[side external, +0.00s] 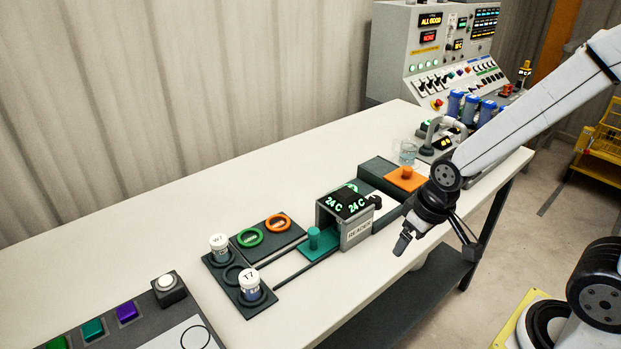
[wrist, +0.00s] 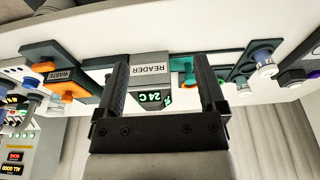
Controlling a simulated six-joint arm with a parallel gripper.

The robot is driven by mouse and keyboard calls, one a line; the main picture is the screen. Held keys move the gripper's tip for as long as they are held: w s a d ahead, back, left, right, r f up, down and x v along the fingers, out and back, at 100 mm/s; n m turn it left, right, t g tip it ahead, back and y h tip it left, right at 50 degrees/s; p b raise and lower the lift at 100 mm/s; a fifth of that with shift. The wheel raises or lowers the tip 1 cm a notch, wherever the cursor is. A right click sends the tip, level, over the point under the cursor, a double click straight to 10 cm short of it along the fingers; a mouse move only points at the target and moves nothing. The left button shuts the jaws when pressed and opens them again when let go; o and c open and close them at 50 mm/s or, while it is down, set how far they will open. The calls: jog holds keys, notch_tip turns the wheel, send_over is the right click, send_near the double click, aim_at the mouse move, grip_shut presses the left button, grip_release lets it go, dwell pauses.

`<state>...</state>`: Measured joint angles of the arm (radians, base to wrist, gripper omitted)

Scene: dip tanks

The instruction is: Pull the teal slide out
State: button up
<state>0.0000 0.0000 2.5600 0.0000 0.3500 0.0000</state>
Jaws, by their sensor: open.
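The teal slide (side external: 322,248) lies flat with an upright teal knob (side external: 313,237), sticking out of the left side of the grey READER box (side external: 357,233). In the wrist view part of the teal slide (wrist: 188,76) shows between the reader (wrist: 150,69) and my right-hand finger, which hides some of it. My gripper (side external: 403,242) is open and empty, to the right of the reader near the table's front edge, apart from the slide. In the wrist view my gripper's fingers (wrist: 160,72) stand wide apart.
Capped vials W7 (side external: 219,241) and T7 (side external: 249,279) stand in a dark holder to the left. Green and orange rings (side external: 250,237) lie on a dark plate. The white table (side external: 190,203) behind is clear.

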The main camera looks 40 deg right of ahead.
jog(key=shift+c, duration=0.8)
jog(key=n+g, duration=0.2)
jog(key=n, duration=0.1)
send_near(315, 231)
jog(key=shift+s+d+f, duration=0.15)
jog(key=shift+s+f, duration=0.1)
jog(key=shift+f, duration=0.2)
jog(key=shift+w+a+f+g, duration=0.15)
jog(key=shift+w+a+g, duration=0.15)
jog(key=shift+w, duration=0.25)
jog(key=shift+f, duration=0.15)
jog(key=shift+d+f, duration=0.1)
jog(key=shift+f, duration=3.7)
